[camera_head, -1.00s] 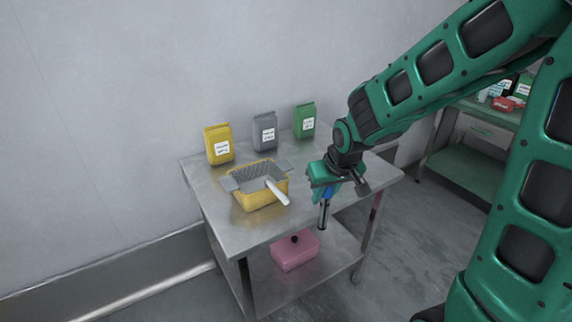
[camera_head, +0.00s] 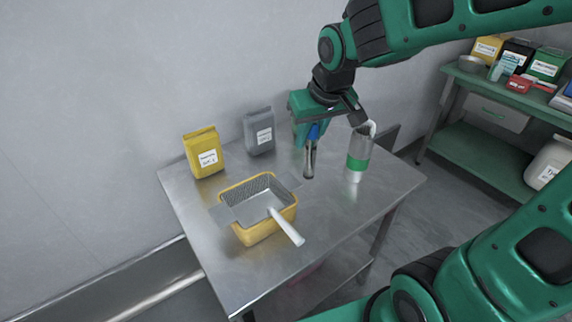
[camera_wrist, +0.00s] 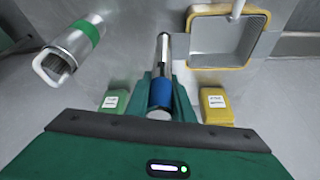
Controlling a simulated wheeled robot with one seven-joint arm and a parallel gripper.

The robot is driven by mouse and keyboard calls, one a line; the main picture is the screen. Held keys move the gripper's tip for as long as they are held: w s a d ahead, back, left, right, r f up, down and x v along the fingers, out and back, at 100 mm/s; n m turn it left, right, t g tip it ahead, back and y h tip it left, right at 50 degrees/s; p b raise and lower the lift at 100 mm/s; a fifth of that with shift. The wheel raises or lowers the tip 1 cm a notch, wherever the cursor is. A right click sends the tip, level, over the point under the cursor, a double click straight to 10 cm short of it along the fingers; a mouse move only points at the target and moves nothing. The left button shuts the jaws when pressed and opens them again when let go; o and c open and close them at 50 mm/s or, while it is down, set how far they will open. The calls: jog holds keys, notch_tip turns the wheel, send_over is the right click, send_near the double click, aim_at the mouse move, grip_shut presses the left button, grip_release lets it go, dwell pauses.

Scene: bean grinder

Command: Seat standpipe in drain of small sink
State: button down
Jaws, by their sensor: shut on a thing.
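My gripper (camera_head: 312,132) is shut on a slim metal tube with a blue band (camera_head: 309,161). The tube hangs roughly upright over the metal table; whether its lower end touches the top, I cannot tell. In the wrist view the tube (camera_wrist: 164,52) runs out from between my fingers (camera_wrist: 160,92), the blue band at the grip. I cannot confirm that it is the standpipe. No sink or drain is clearly recognizable. A yellow-rimmed basin (camera_head: 247,236) with a perforated grey inside stands on the table, left of and nearer than the tube; it also shows in the wrist view (camera_wrist: 261,48).
A metal canister with a green band (camera_head: 357,165) stands close right of the tube. A white handle (camera_head: 285,226) sticks out of the basin. Yellow (camera_head: 203,150) and grey (camera_head: 258,132) bags stand at the back. The table's front right (camera_head: 345,212) is clear.

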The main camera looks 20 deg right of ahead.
jog(key=w+d+f, duration=0.3)
jog(key=w+f, duration=0.8)
jog(key=shift+w+d, duration=0.25)
dwell(0.3)
jog(key=c, duration=1.5)
grip_release()
jog(key=shift+c, duration=0.2)
